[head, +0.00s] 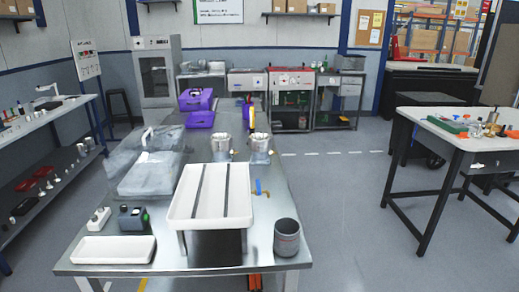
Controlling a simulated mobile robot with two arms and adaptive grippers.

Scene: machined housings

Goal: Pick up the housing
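Two silver metal parts that look like machined housings stand on the metal table (185,262), behind a white tray. The left one (221,146) and the right one (260,148) are upright, side by side and apart. Small brass-coloured details show low on their sides. I cannot tell which one is meant. Neither of my grippers is in view, and nothing is seen touching the housings.
The raised white tray (182,205) with two dark strips fills the table's middle. A grey cylinder (287,238), a shallow white tray (113,250), a small dark device (132,219) and a translucent cover (150,173) stand around it. Purple bins (196,100) are behind.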

